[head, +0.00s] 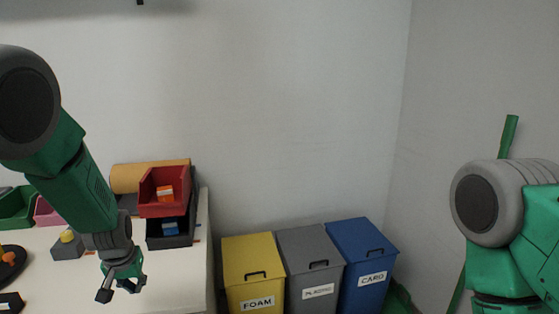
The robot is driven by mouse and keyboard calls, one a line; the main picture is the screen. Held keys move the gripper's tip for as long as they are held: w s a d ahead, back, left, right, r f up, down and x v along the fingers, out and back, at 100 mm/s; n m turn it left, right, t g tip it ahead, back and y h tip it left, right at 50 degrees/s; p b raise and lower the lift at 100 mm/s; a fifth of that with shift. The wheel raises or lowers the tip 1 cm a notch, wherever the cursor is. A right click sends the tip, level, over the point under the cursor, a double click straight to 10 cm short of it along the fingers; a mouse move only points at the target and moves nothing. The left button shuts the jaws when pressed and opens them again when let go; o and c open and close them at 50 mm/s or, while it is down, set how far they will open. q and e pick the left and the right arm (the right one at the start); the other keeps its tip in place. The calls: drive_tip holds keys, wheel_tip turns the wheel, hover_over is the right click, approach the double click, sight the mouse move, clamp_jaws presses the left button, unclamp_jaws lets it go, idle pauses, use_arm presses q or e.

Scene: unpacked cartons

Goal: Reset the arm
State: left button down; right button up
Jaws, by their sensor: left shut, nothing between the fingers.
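My left arm (75,190) comes in from the left and reaches down over the white table. My left gripper (122,288) points downward at its end, above the table's right part, with nothing held. It is shut. My right arm (510,220) stands at the right edge, bent, with its lower part running out of the picture. The right gripper is not in view.
The white table (185,285) holds a red bin (164,206), a dark bin (170,241), a green bin (15,210) and a grey box (67,252). Yellow FOAM (250,260), grey PLASTIC (311,250) and blue CARD (362,243) bins stand right of it.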

use_arm(q)
drive_tip(key=s+f+m+g+b, duration=0.1)
drive_tip(key=s+f, duration=1.3)
drive_tip(key=s, duration=0.2)
drive_tip(key=s+d+f+m+b, duration=0.1)
drive_tip(key=s+d+f, duration=0.1)
drive_tip(key=s, duration=0.8)
drive_tip(key=s+d+f+m+g+h+b, duration=0.1)
drive_tip(key=s+d+f, duration=0.1)
drive_tip(key=s, duration=0.9)
drive_tip(key=shift+d, duration=0.75)
use_arm(e)
drive_tip(key=f, duration=0.3)
drive_tip(key=shift+w+a, duration=0.1)
drive_tip(key=shift+a, duration=0.25)
use_arm(q)
drive_tip(key=shift+s+a, duration=0.1)
drive_tip(key=shift+a, duration=0.05)
use_arm(e)
drive_tip(key=shift+a+r, duration=0.1)
drive_tip(key=shift+a, duration=0.1)
